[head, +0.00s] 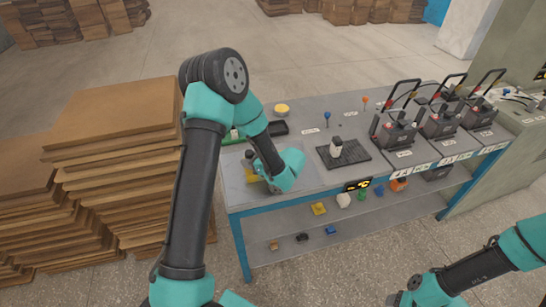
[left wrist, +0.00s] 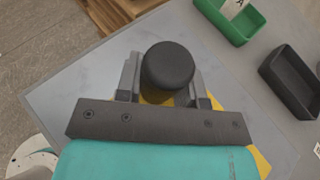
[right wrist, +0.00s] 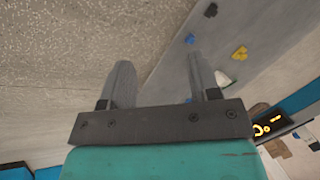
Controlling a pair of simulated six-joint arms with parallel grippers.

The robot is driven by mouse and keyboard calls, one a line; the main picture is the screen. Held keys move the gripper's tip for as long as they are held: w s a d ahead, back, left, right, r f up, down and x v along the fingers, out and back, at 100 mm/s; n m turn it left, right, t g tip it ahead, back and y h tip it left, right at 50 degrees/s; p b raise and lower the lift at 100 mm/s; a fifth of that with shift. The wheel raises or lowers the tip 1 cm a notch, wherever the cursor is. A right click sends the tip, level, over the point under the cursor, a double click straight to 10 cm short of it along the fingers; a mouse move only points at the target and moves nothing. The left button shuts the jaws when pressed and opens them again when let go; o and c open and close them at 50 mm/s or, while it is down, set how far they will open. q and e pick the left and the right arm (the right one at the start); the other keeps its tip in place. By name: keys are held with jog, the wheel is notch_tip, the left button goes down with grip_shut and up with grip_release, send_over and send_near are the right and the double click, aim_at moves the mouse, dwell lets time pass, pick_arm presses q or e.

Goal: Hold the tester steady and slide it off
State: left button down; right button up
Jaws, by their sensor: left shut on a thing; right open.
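My left gripper (left wrist: 166,76) is shut on a black round-topped knob (left wrist: 168,64) in the left wrist view, one finger on each side. Yellow shows beneath the knob, and a yellow part (head: 252,177) shows beside my left gripper at the left end of the bench in the head view. I cannot tell for sure if this is the tester; its lower part is hidden. A small white-and-black device (head: 336,148) stands on a black mat at mid-bench. My right gripper (right wrist: 160,68) is open and empty, away from the bench top and above the floor.
The grey bench (head: 310,105) holds several black battery units (head: 394,134) with handles at the right. A green tray (left wrist: 228,22) and a black tray (left wrist: 292,80) lie near my left gripper. Stacked brown boards (head: 110,110) stand left. Small coloured items lie on the lower shelf (head: 345,225).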

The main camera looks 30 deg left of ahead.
jog(key=w+a+r+n+t+y, duration=0.2)
jog(key=w+a+r+n+y, duration=0.15)
jog(key=w+a+n, duration=0.6)
jog(key=w+a+r+n+t+y, duration=0.2)
jog(key=w+a+n+t+y, duration=0.15)
jog(key=w+a+n, duration=0.55)
jog(key=w+a+r+n+g+y, duration=0.1)
jog(key=a+r+n+g+y, duration=0.35)
jog(key=n, duration=0.95)
jog(key=w+a+r+n+g+y, duration=0.15)
jog(key=a+r+n+g, duration=0.45)
jog(key=a+n, duration=0.65)
jog(key=w+a+r+n+g+h, duration=0.1)
jog(key=w+a+r+n+h, duration=0.3)
jog(key=n, duration=0.9)
jog(key=w+r, duration=0.3)
jog(key=w, duration=0.1)
jog(key=shift+w+a+r+n, duration=0.2)
jog(key=shift+w+a+n, duration=0.1)
jog(key=shift+n, duration=0.1)
jog(key=x, duration=1.2)
jog(key=shift+s+f, duration=0.1)
jog(key=shift+f, duration=0.1)
